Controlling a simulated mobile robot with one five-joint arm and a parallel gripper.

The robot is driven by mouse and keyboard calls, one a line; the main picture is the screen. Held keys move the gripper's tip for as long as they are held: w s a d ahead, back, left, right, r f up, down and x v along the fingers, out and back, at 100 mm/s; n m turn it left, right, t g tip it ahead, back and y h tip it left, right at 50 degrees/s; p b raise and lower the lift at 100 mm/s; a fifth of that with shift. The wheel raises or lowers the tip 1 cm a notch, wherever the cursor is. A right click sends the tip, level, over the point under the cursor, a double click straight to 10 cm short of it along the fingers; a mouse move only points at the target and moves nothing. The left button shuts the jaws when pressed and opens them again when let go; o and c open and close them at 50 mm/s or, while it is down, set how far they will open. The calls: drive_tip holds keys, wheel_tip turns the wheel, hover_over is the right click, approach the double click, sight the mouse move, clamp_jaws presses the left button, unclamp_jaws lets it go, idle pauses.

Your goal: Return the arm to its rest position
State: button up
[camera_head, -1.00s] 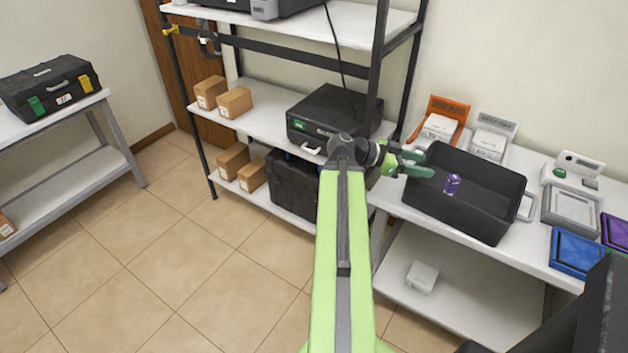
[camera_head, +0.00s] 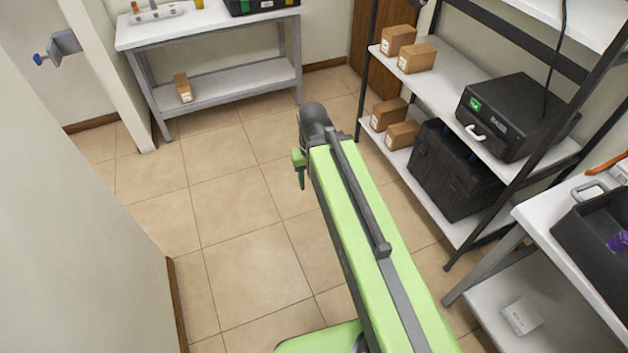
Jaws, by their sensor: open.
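My arm reaches up the middle of the view as a long green link with a dark joint at its far end. My gripper (camera_head: 301,172) hangs just left of that joint, over bare tiled floor. Its green and dark parts show small and partly hidden behind the arm. It holds nothing that I can see and touches nothing.
A black shelving rack (camera_head: 365,75) stands right of my arm with boxes and black cases. A white table (camera_head: 540,215) with a black bin (camera_head: 590,235) is at the right edge. A wall (camera_head: 70,230) is close on the left. The floor (camera_head: 235,215) between is clear.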

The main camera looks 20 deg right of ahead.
drive_tip(key=shift+a, duration=0.2)
wheel_tip(320, 180, up, 8)
drive_tip(key=p, duration=0.7)
drive_tip(key=shift+s+p, duration=0.3)
drive_tip(key=shift+p, duration=0.1)
drive_tip(key=shift+f, duration=0.1)
